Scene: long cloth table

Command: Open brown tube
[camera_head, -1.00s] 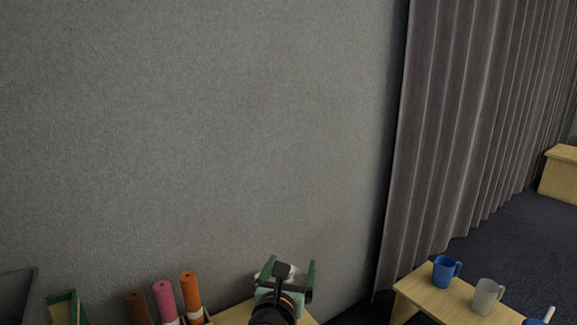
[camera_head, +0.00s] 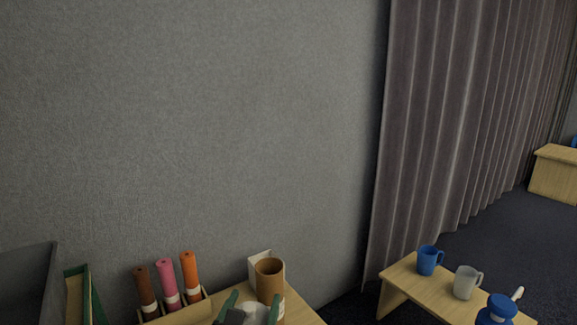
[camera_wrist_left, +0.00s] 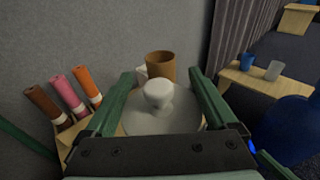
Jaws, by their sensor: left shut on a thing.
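The brown tube (camera_head: 269,277) stands upright at the back of the wooden surface, its round top open. It also shows in the left wrist view (camera_wrist_left: 161,66), just beyond my left gripper. My left gripper (camera_head: 253,301) has green fingers and is shut on a pale grey-white lid with a round knob (camera_wrist_left: 158,93). The lid, cut off at the bottom edge of the head view, is in front of the tube and apart from its open mouth. My right gripper is not in view.
Brown (camera_head: 146,288), pink (camera_head: 168,283) and orange (camera_head: 190,275) rolls lean in a wooden rack left of the tube. A dark grey bin (camera_head: 27,288) is far left. A low bench (camera_head: 405,283) at right holds blue (camera_head: 427,261) and grey (camera_head: 464,283) mugs.

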